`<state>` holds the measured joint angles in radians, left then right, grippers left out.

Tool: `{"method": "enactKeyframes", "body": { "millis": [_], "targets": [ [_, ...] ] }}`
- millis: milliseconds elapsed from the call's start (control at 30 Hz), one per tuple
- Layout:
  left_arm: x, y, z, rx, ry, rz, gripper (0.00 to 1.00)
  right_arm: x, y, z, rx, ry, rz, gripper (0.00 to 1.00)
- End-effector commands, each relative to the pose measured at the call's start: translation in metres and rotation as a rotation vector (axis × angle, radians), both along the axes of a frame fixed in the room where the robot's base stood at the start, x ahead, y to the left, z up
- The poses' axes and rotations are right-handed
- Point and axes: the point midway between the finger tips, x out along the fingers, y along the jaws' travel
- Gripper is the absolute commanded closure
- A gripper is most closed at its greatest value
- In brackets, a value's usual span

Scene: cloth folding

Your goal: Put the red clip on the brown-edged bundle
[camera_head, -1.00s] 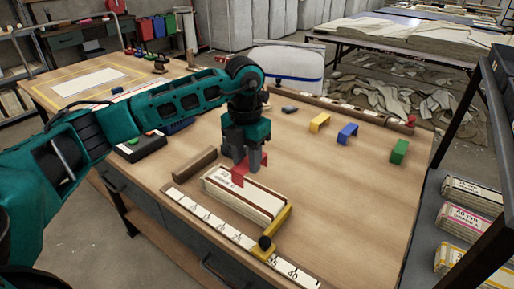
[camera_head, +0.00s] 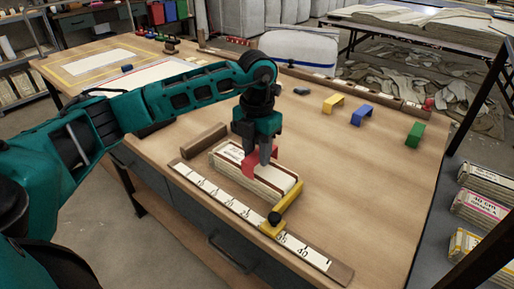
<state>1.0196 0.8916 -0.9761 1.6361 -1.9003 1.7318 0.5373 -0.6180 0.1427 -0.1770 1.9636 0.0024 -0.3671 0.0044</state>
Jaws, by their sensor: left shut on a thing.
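The red clip (camera_head: 251,164) is held in my left gripper (camera_head: 264,157), which is shut on it and points down. The brown-edged bundle (camera_head: 285,177), cream with brown edges, lies on the table under the gripper. The clip is at the bundle's middle, with its legs reaching down around the bundle's height. Whether it touches the bundle is hard to tell. The gripper hides part of the clip. My right gripper is not in view.
A yellow stop (camera_head: 284,207) sits at the bundle's near right end, by a ruler strip (camera_head: 225,205). A brown block (camera_head: 204,140) lies behind left. Yellow (camera_head: 334,103), blue (camera_head: 362,115) and green (camera_head: 414,134) clips stand at the back right. The table's right middle is clear.

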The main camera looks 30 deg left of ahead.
Motion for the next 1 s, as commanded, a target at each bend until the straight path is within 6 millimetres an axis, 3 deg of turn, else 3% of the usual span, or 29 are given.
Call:
{"method": "enactKeyframes", "body": {
  "millis": [433, 900, 933, 1000],
  "targets": [
    [0.0, 0.0, -0.034, 0.001, 0.002, -0.001, 0.72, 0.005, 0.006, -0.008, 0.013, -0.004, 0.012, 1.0],
    [-0.001, 0.0, -0.044, 0.0, 0.006, 0.0, 0.72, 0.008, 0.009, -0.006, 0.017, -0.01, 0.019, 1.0],
    [-0.001, 0.0, -0.044, 0.001, 0.007, 0.0, 0.62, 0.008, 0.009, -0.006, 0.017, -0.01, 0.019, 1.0],
    [-0.001, -0.001, -0.045, 0.001, 0.008, 0.0, 0.55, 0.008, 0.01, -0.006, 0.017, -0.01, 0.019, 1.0]
  ]
}}
